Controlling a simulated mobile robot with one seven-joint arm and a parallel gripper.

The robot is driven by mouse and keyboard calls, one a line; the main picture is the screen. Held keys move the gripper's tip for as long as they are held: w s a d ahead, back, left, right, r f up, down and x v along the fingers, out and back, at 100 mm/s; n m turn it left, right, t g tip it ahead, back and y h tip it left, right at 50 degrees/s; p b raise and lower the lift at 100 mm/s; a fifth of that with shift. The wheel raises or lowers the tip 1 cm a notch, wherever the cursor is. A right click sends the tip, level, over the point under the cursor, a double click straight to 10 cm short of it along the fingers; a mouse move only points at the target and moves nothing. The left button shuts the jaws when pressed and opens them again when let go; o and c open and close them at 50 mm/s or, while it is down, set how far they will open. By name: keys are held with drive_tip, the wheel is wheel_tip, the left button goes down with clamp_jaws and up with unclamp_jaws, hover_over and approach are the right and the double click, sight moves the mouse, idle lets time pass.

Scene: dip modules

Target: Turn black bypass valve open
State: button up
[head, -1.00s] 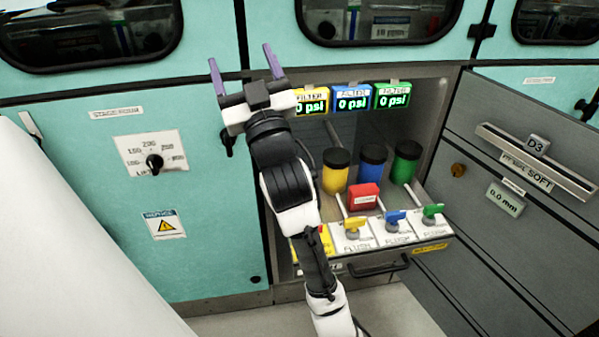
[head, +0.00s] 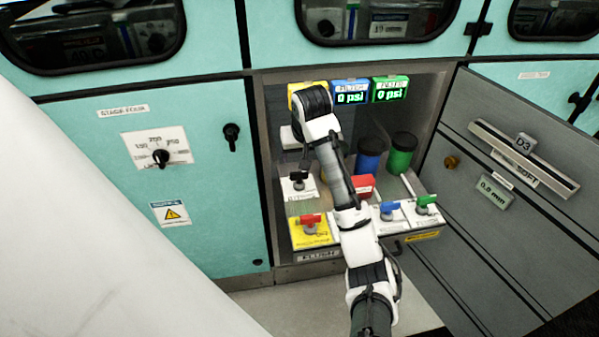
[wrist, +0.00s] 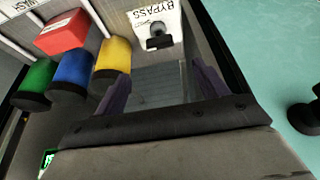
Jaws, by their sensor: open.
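The black bypass valve (head: 299,180) sits on a white plate inside the open bay, left of my arm in the head view. In the wrist view its black knob (wrist: 158,40) stands on the plate lettered BYPASS (wrist: 150,16), near the top middle. My gripper (wrist: 160,72) is open and empty, its two purple fingers apart. The valve appears beyond the fingertips, between their lines, with a visible gap. In the head view the fingers are hidden behind my arm.
Yellow (wrist: 114,55), blue (wrist: 75,70) and green (wrist: 38,80) canisters and a red block (wrist: 62,33) stand beside the valve. A red-handled valve (head: 310,222) is in front. A black cabinet handle (head: 231,137) is left of the bay.

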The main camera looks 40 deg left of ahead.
sight(299, 173)
drive_tip(key=p+x, duration=0.1)
drive_tip(key=x, duration=1)
drive_tip(key=shift+w+a+f+p, duration=0.1)
drive_tip(key=shift+w+f+p, duration=0.05)
drive_tip(key=shift+f+p, duration=0.2)
drive_tip(key=shift+c, duration=0.2)
drive_tip(key=c, duration=0.9)
